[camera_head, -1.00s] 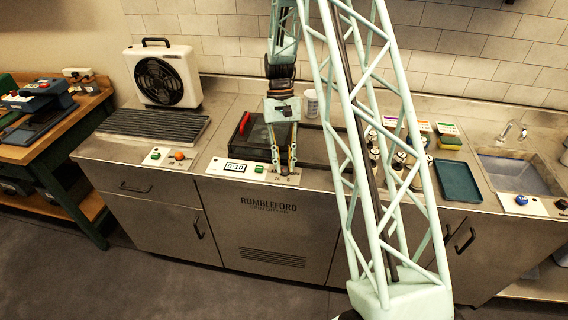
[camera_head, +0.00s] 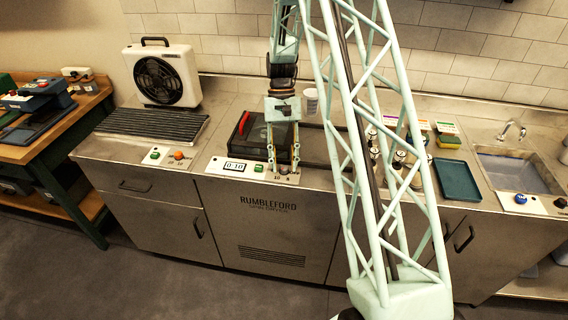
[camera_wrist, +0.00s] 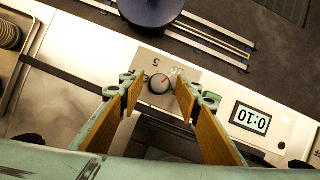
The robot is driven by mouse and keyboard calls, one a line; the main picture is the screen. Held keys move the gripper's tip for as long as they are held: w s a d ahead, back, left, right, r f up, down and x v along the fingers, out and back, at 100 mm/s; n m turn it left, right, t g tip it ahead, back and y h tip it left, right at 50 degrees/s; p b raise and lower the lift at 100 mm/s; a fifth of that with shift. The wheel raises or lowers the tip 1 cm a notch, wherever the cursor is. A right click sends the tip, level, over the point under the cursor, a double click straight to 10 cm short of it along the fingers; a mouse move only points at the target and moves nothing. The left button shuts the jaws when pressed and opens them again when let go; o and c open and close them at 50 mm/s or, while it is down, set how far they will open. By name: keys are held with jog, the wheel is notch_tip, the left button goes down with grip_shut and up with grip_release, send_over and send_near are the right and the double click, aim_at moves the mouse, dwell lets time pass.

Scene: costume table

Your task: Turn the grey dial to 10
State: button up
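The grey dial (camera_wrist: 158,84) sits on a pale control panel (camera_wrist: 108,62) and is round with a red pointer line. In the wrist view the pointer slants up and right, toward a partly hidden mark that looks like 10; a 5 is printed above the dial. My gripper (camera_wrist: 158,88) is open, with a fingertip on either side of the dial and a visible gap at each side. In the head view my gripper (camera_head: 284,170) is low over the panel's right end. The small display (camera_wrist: 250,118) reads 0:10; it also shows in the head view (camera_head: 235,167).
A dark-lidded box with a red handle (camera_head: 244,122) stands behind the panel. A green button (camera_head: 259,168) is beside the display. A white fan (camera_head: 163,75) stands at left, and a teal tray (camera_head: 457,179) and sink (camera_head: 517,172) are at right.

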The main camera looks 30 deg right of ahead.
jog(key=shift+r, duration=0.1)
jog(key=v, duration=1.2)
dwell(0.7)
